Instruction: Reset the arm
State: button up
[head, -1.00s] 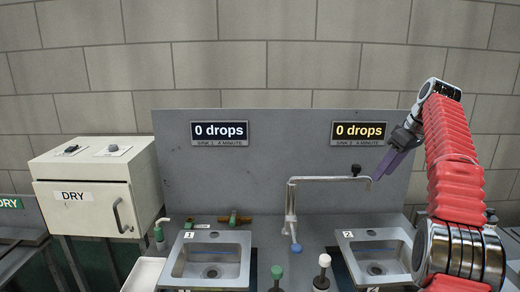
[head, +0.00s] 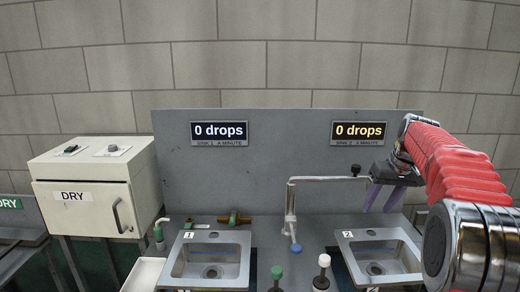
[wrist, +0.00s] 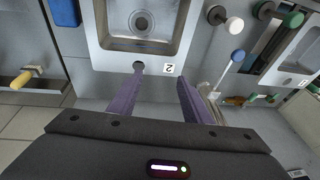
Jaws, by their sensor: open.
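My gripper (head: 383,197) is open and empty at the right of the head view. Its two purple fingers point down above the back of sink 2 (head: 349,234), to the right of the faucet (head: 290,205). In the wrist view the open fingers of my gripper (wrist: 152,95) reach toward the rim of sink 2 (wrist: 108,58), near its "2" label. My red-sleeved arm covers the right side of the head view.
Sink 1 (head: 240,270) is at the middle left. A white cabinet marked DRY (head: 90,203) stands at the left. A grey panel (head: 270,150) with two "0 drops" displays rises behind. A green knob (head: 277,272) and a white knob (head: 324,261) stand between the sinks.

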jog(key=s+a+f+t, duration=0.1)
jog(key=s+a, duration=0.5)
jog(key=s, duration=0.6)
jog(key=s+a+f+h, duration=0.1)
jog(key=s+a+f, duration=0.1)
jog(key=s+a, duration=0.5)
jog(key=s+a+f+t, duration=0.1)
jog(key=s+a, duration=0.5)
jog(key=s, duration=1.1)
jog(key=shift+a+f+t, duration=0.15)
jog(key=shift+f+t, duration=0.15)
jog(key=shift+f, duration=0.25)
jog(key=shift+s, duration=0.1)
